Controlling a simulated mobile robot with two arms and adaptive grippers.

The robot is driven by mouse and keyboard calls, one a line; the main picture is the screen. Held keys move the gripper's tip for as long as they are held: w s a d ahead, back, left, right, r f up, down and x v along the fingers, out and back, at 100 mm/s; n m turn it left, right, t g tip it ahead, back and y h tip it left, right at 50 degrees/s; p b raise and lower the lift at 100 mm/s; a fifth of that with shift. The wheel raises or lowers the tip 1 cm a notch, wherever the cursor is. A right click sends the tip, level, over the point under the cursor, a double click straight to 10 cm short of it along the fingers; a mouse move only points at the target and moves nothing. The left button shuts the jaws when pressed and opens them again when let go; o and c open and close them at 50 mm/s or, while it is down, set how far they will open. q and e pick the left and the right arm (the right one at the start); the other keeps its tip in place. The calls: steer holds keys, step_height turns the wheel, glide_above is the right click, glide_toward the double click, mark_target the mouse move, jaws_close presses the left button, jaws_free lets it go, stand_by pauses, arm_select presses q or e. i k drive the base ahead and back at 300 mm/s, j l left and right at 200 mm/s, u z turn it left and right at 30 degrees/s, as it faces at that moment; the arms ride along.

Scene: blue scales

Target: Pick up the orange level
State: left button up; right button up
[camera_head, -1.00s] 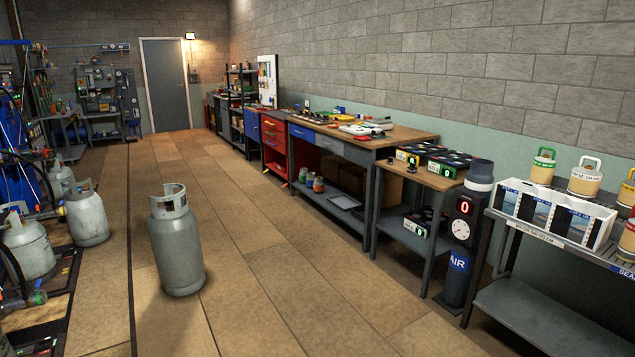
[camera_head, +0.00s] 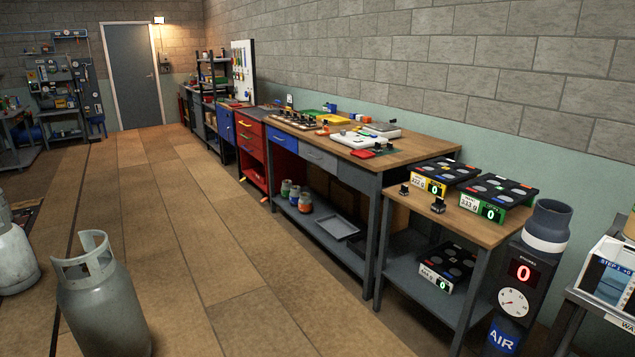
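No object that I can clearly make out as an orange level shows. A small orange item (camera_head: 322,131) lies on the wooden-topped workbench (camera_head: 425,148) along the right wall; it is too small to tell what it is. Other small tools and a white device (camera_head: 352,139) lie around it. Neither of my grippers is in view.
A grey gas cylinder (camera_head: 100,300) stands on the floor at lower left. A smaller table (camera_head: 460,222) with scales (camera_head: 500,190) and a dark AIR column (camera_head: 520,290) stand at the right.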

mark_target(327, 132)
steer(key=i, duration=2.55)
